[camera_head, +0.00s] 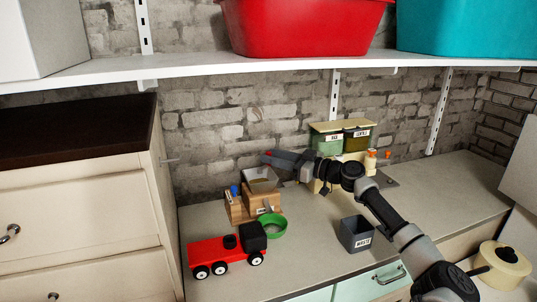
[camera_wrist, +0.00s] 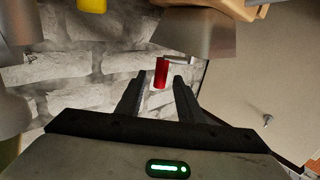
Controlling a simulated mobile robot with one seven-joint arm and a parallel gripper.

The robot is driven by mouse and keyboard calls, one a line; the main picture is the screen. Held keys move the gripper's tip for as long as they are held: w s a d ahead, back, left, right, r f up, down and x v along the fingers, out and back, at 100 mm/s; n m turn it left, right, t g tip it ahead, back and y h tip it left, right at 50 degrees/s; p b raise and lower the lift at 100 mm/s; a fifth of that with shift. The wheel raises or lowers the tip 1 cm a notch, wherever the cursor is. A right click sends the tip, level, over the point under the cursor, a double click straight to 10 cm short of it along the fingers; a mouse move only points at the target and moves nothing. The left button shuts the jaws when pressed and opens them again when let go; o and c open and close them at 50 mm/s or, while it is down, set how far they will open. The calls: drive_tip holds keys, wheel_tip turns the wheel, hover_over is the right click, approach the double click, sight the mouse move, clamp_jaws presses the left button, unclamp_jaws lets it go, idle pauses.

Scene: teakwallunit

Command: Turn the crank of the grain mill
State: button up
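The grain mill (camera_head: 263,200) stands on the counter in the head view, with a wooden base and a grey hopper. The hopper (camera_wrist: 200,35) also shows upside down at the top of the wrist view. The crank's red handle (camera_wrist: 161,73) sits on a thin grey arm beside the hopper. My gripper (camera_wrist: 158,78) is open, and the handle appears between its two fingertips with a gap on each side. I cannot tell whether the handle is fully within the fingers' depth. In the head view my gripper (camera_head: 274,158) is above and behind the hopper.
A green bowl (camera_head: 272,233) and a red toy truck (camera_head: 225,252) lie in front of the mill. A grey bin (camera_head: 355,234) is to the right. Lidded containers (camera_head: 340,138) stand behind my arm. A white shelf (camera_head: 210,72) runs overhead.

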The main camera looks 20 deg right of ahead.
drive_tip(key=shift+x, duration=1.1)
clamp_jaws()
drive_tip(key=shift+s+m+t+h, duration=0.1)
drive_tip(key=shift+m+t+h, duration=0.2)
drive_tip(key=shift+h, duration=0.1)
